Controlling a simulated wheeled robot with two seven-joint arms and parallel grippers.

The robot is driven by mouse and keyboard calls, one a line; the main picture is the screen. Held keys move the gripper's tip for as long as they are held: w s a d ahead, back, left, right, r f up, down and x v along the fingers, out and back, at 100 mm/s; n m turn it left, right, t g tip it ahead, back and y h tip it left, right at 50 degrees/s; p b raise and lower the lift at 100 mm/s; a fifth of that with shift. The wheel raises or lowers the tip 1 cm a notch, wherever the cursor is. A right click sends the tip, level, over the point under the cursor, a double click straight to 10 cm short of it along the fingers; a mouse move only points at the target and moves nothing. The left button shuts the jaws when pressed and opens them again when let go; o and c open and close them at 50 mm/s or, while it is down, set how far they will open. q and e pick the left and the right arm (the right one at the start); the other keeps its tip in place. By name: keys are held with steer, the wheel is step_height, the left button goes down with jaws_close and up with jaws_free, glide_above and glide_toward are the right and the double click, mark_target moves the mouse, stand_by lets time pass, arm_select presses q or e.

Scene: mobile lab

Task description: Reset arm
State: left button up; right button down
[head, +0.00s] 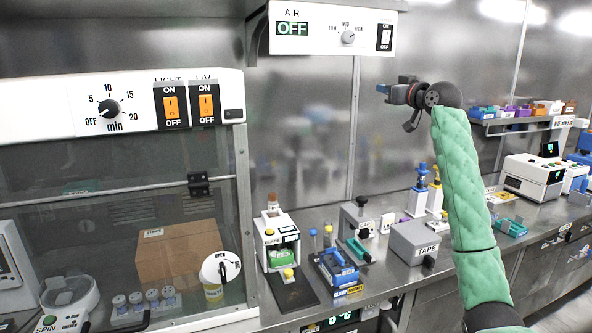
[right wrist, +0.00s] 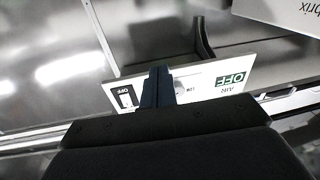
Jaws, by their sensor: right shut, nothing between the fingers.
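My right arm, in a green padded sleeve, rises on the right of the head view. Its gripper (head: 383,89) is high above the bench, in front of the steel back wall and just below the white AIR panel (head: 335,32). The gripper is shut and empty. In the right wrist view the blue-grey fingers (right wrist: 157,88) are together, and the AIR panel (right wrist: 205,92) shows upside down behind them. My left gripper is in neither view.
A glass-fronted cabinet (head: 110,210) fills the left. The bench below holds a scale (head: 277,240), a blue rack (head: 338,267), a grey TAPE box (head: 420,242) and a white machine (head: 533,178). A shelf (head: 520,121) with coloured boxes is at right. The air around the gripper looks clear.

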steer(key=s+a+f+m+g+h, duration=0.1)
steer(key=s+a+f+g+h, duration=0.15)
steer(key=s+f, duration=1)
steer(key=s+a+f+m+g+h, duration=0.1)
steer(key=s+f+m+g+h, duration=0.3)
steer(key=f, duration=1.6)
steer(key=s+a+f+n+h, duration=0.1)
steer(key=s+a+f+h, duration=0.1)
steer(key=s+f, duration=1.1)
steer(key=s+a+f+g, duration=0.2)
steer(key=s+f+g, duration=0.2)
steer(key=s+f, duration=1.3)
steer(key=s+a+f+g, duration=0.2)
steer(key=s+f+g, duration=0.2)
steer(key=s+f, duration=1.3)
steer(key=s+y, duration=0.1)
steer(key=s, duration=0.2)
steer(key=shift+f, duration=0.4)
steer(key=shift+a+g, duration=0.1)
steer(key=shift+g, duration=0.15)
